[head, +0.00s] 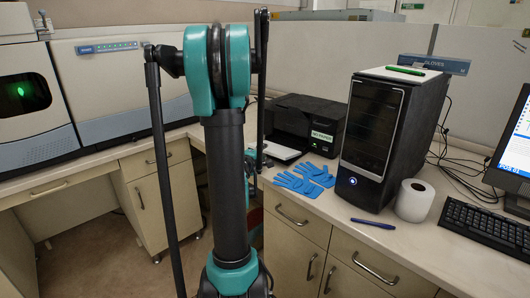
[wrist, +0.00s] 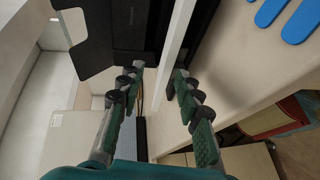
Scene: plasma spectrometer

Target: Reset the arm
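My arm (head: 230,150) stands upright in the middle of the head view, with teal joints and dark links. I see nothing clamped between the fingers. A pale strip runs through the picture behind the gap, and a black object is beyond the fingertips.
A black printer (head: 305,122), blue gloves (head: 304,180), a computer tower (head: 385,135), a paper roll (head: 414,200), a blue pen (head: 373,223) and a keyboard (head: 488,225) are on the right bench. A white instrument (head: 115,85) stands left. Floor (head: 100,260) shows between the cabinets.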

